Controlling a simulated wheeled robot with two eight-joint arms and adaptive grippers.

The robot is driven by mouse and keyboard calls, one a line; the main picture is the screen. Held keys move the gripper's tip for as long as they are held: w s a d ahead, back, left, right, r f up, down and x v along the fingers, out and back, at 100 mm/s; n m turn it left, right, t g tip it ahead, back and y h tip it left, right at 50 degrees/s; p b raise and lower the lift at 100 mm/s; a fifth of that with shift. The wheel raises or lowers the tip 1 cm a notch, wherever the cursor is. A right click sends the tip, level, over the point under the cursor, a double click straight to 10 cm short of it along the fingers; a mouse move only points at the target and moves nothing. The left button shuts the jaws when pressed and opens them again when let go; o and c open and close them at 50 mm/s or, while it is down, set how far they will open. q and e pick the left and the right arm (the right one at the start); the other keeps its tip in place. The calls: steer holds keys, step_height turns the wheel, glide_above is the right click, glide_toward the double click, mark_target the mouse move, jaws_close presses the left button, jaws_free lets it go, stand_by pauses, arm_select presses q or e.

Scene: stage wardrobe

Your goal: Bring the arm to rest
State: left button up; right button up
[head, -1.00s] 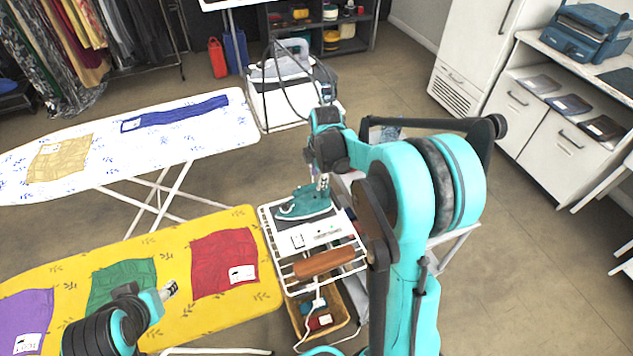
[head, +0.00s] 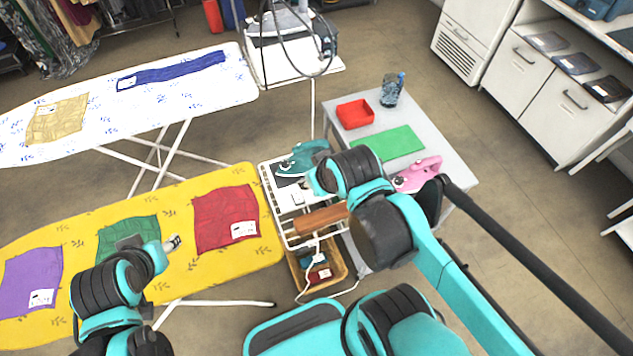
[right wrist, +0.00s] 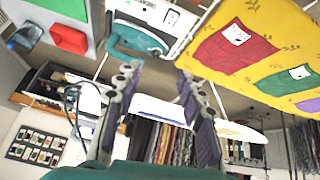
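My right arm reaches over the side of the grey table, its wrist over the white iron rest. In the right wrist view my right gripper (right wrist: 158,115) has its two fingers wide apart with nothing between them. The teal iron (head: 305,157) sits on the white rest (head: 286,196), and it shows beyond the fingertips in the right wrist view (right wrist: 136,42).
A basket (head: 328,272) hangs under the rest. A white ironing board (head: 190,105) stands behind. Floor right of the table is clear.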

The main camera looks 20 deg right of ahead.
steer(key=shift+s+a+f+m, duration=0.25)
steer(key=shift+s+f+m, duration=0.1)
steer(key=shift+s+m, duration=0.35)
step_height(320, 180, down, 2)
steer(key=shift+f+b, duration=0.2)
steer(key=shift+b, duration=1)
